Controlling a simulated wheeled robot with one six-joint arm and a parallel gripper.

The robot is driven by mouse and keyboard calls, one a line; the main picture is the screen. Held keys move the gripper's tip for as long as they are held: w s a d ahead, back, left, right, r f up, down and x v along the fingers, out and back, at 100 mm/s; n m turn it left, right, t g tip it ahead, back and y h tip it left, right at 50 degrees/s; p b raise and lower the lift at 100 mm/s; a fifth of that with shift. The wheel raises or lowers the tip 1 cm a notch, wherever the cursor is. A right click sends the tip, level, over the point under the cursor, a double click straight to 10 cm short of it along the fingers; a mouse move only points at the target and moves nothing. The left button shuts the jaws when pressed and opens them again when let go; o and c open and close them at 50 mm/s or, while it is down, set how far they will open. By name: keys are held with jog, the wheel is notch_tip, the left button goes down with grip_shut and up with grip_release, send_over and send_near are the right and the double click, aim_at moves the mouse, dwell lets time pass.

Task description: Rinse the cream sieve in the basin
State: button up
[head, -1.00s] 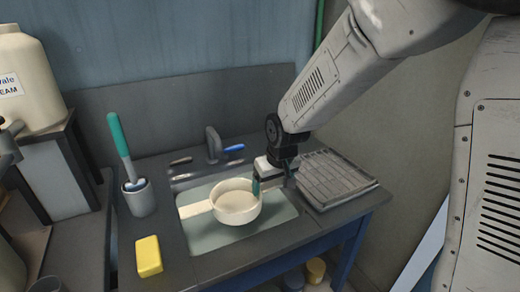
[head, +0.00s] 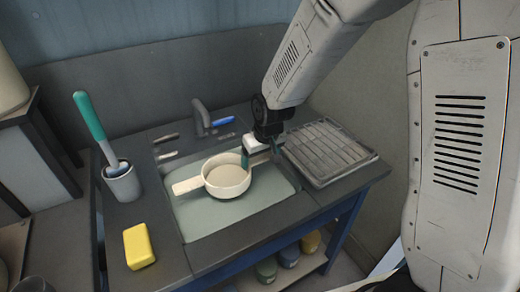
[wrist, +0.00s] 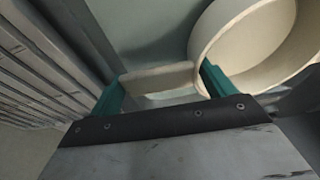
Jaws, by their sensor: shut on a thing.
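The cream sieve (head: 228,184) is a round, cream-coloured pan shape with a flat tab on its left and a handle towards my gripper. It is over the basin (head: 215,222), its bowl upright; I cannot tell whether it touches the basin floor. My gripper (head: 258,160) is at the sieve's right side. In the wrist view my gripper (wrist: 160,85) has its teal fingers shut on the sieve's handle (wrist: 158,78), and the sieve's bowl (wrist: 245,50) shows at upper right. The mesh cannot be made out.
The tap (head: 203,117) with a blue lever stands behind the basin. A ridged drying rack (head: 330,152) is at the right. A yellow sponge (head: 139,246) lies front left, and a grey cup (head: 122,184) holds a green-handled brush (head: 92,118). Several jars stand on the shelf below.

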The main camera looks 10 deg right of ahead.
jog(key=shift+f, duration=4.9)
jog(key=shift+w, duration=0.15)
jog(key=shift+w+a, duration=0.25)
jog(key=shift+w, duration=0.65)
jog(key=shift+w+a, duration=0.25)
jog(key=shift+w, duration=0.6)
jog(key=s, duration=0.2)
jog(key=s+d, duration=0.1)
jog(key=s, duration=0.2)
jog(key=s+d, duration=0.1)
jog(key=s, duration=0.1)
jog(key=shift+s+d, duration=0.1)
jog(key=shift+s, duration=0.2)
jog(key=w, duration=0.2)
jog(key=w+a, duration=0.1)
jog(key=w, duration=0.2)
jog(key=w+a, duration=0.1)
jog(key=w, duration=0.1)
jog(key=shift+w+a, duration=0.1)
jog(key=shift+w, duration=0.2)
jog(key=s, duration=0.2)
jog(key=s+d, duration=0.1)
jog(key=s, duration=0.1)
jog(key=s+d, duration=0.1)
jog(key=s, duration=0.2)
jog(key=shift+w+a, duration=0.25)
jog(key=shift+w, duration=0.55)
jog(key=shift+w+a, duration=0.2)
jog(key=shift+w, duration=0.6)
